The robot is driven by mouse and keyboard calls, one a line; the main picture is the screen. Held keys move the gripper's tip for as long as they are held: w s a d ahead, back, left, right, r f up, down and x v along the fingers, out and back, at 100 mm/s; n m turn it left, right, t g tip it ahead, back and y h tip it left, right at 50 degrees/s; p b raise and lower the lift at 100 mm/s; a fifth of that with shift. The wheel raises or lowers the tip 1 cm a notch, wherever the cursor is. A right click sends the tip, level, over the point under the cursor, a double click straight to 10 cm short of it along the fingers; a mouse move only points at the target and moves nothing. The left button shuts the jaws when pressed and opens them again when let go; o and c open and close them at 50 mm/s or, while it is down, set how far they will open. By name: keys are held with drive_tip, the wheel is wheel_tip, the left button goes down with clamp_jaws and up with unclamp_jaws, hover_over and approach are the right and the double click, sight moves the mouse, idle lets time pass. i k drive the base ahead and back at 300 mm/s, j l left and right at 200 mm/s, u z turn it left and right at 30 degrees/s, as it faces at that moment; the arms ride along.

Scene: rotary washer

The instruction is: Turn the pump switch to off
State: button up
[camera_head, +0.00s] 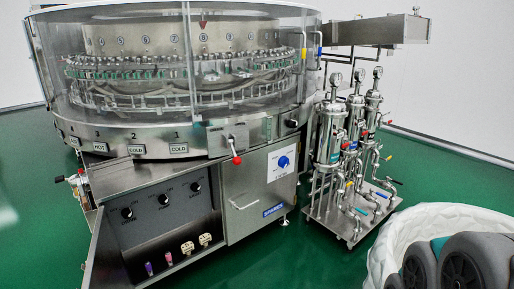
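The rotary washer's dark control panel (165,235) shows at lower left, inside an open cabinet front. It carries three black rotary knobs in a slanting row: a left knob (127,213), a middle knob (163,200) and a right knob (196,187). The small lettering around them is too blurred for me to tell surely which knob is the pump switch or how it is set. A separate blue knob (283,162) sits on a white plate to the right.
A red-tipped lever (236,160) sticks out above the cabinet. A steel door (98,250) stands open left of the panel. Filter housings with gauges (330,140) stand on a frame at right. Green floor (265,265) is clear before the washer.

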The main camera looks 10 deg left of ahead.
sight(163, 200)
drive_tip(key=u, duration=1.35)
